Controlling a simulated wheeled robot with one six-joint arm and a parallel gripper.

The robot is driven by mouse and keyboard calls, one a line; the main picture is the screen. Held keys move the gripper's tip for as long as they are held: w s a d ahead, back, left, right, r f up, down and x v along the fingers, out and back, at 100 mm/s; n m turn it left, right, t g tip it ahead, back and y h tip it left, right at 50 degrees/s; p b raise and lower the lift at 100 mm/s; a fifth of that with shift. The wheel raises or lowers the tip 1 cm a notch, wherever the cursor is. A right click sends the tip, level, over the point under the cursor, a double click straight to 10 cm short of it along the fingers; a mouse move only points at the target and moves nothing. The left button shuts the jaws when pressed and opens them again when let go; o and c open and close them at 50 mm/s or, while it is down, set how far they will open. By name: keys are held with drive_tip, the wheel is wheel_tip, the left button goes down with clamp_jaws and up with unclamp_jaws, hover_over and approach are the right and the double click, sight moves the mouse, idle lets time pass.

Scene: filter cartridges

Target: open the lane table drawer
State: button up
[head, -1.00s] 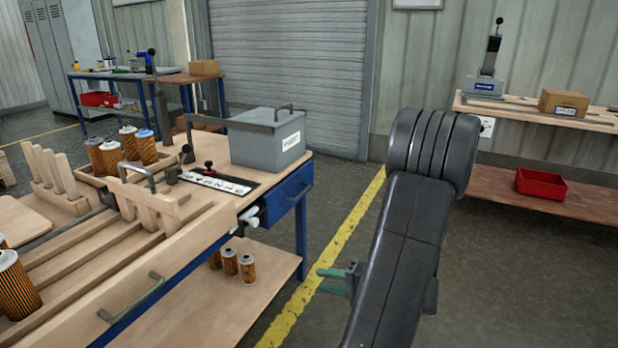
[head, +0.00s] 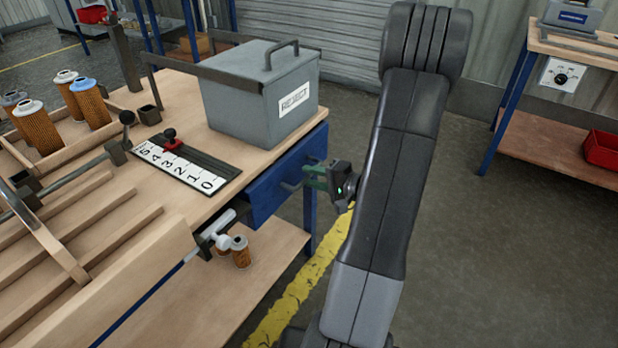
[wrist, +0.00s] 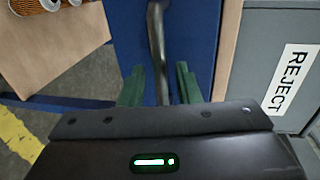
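The lane table drawer (head: 268,192) has a blue front under the table's right end, below the grey REJECT box. It looks shut, with no clear gap around it. Its grey bar handle (head: 291,186) sticks out from the front. My gripper (head: 306,177) is at the handle. In the wrist view my gripper (wrist: 160,82) is open, with one green finger on each side of the handle (wrist: 157,45). Gaps show between the bar and both fingers. The handle's lower end is hidden behind the gripper body. The blue drawer front (wrist: 195,35) lies behind it.
The REJECT box (head: 255,100) stands on the table top above the drawer. Filter cartridges (head: 240,252) stand on the lower shelf. Open floor (head: 460,250) lies to the right.

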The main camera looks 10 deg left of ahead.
drive_tip(key=shift+x, duration=0.8)
drive_tip(key=shift+c, duration=0.4)
clamp_jaws()
drive_tip(key=shift+d, duration=0.1)
drive_tip(key=f+b+v, duration=0.2)
drive_tip(key=v, duration=0.9)
drive_tip(key=d+f+b+v, duration=0.1)
drive_tip(key=f+v, duration=0.1)
drive_tip(key=v, duration=1)
drive_tip(key=shift+s+f+b, duration=0.15)
drive_tip(key=shift+f+b, duration=0.25)
drive_tip(key=shift+o, duration=0.4)
unclamp_jaws()
drive_tip(key=shift+a, duration=0.1)
